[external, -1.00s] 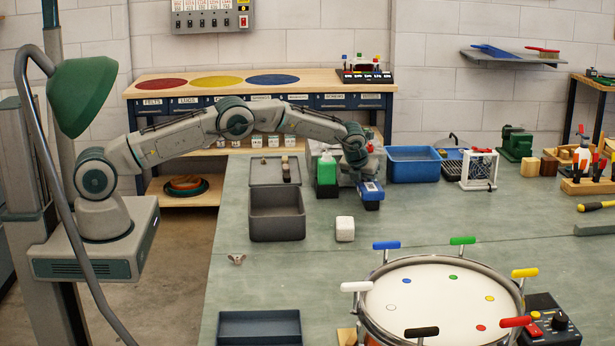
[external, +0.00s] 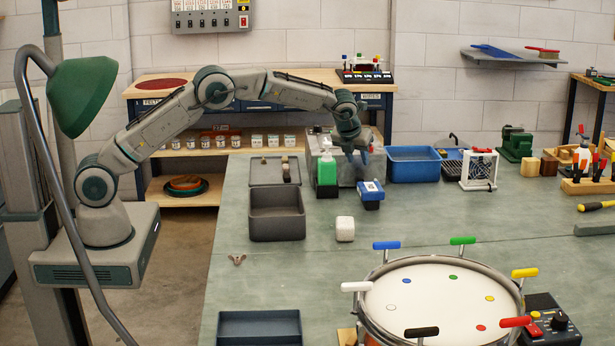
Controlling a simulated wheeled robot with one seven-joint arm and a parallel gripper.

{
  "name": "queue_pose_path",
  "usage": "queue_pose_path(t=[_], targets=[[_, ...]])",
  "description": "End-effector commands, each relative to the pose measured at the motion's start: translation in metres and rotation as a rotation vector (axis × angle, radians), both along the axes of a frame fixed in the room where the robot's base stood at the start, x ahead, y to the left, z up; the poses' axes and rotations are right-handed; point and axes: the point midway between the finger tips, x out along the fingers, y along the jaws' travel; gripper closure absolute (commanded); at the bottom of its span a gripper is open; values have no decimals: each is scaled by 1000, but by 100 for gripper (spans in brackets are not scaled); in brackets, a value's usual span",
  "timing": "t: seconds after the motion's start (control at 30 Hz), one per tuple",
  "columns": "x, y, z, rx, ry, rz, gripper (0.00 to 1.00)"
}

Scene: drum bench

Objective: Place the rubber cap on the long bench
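My gripper (external: 360,160) is tilted downward, just above and behind a small blue-and-white block (external: 371,192) on the grey-green bench (external: 300,270). It appears apart from the block. The fingertips are too small to tell whether they are open, shut or holding something. I cannot pick out the rubber cap for certain. Small pieces lie on a grey flat tray (external: 262,178), one of them brownish (external: 286,172). A second, wood-topped bench (external: 140,91) with coloured discs stands along the back wall, partly hidden by my arm.
A green bottle (external: 326,172) stands just left of my gripper, and a blue bin (external: 413,165) to its right. A grey bin (external: 277,222), a white block (external: 345,229) and a drum (external: 440,300) stand nearer. Bare bench lies between the white block and the drum.

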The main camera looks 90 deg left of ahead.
Motion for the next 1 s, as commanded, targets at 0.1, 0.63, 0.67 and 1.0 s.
queue_pose_path(t=[0.1, 0.63, 0.67, 1.0], targets=[[-1, -1, 1, 0, 1, 0, 66], [-107, -85, 98, -322, -231, 552, 66], [-118, -92, 103, -348, -245, 600, 66], [-254, -165, 137, -609, -368, 1141, 66]])
